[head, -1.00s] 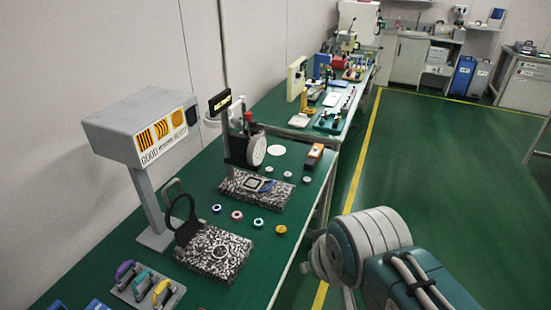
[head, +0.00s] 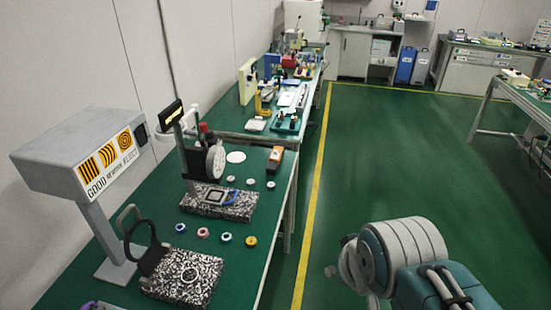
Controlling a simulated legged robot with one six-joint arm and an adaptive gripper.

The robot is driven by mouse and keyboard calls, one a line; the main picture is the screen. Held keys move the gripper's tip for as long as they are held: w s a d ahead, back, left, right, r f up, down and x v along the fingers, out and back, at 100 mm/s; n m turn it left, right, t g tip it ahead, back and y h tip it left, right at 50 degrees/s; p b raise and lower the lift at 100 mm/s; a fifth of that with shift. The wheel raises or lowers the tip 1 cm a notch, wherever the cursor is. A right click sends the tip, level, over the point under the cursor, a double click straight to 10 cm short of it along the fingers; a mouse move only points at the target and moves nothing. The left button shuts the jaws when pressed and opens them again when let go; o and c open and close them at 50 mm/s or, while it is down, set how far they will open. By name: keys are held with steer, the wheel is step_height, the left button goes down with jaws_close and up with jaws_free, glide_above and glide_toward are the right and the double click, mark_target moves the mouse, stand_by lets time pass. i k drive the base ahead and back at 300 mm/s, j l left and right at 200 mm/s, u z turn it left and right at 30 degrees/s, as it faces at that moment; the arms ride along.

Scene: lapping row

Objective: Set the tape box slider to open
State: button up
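I cannot make out for certain a tape box or its slider in the head view. A small orange and dark block (head: 275,158) lies at the right edge of the near bench, but it is too small to tell what it is. My arm shows at the lower right, over the green floor and apart from the bench. My gripper's fingers do not show.
The near green bench (head: 75,262) holds a grey sign box (head: 70,150) on a post, two speckled blocks (head: 185,278) (head: 222,202) and several small coloured rings. A farther bench carries many small devices. Another table (head: 535,105) stands right. Green floor (head: 400,160) between is clear.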

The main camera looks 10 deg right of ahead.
mark_target(274, 155)
steer(key=i+l, duration=0.3)
steer(key=i, duration=0.25)
steer(key=i+l, duration=0.35)
steer(key=i, duration=0.15)
steer(key=i+l, duration=0.3)
steer(key=i, duration=0.25)
steer(key=i+l, duration=0.35)
steer(key=i, duration=0.15)
steer(key=j+u, duration=0.05)
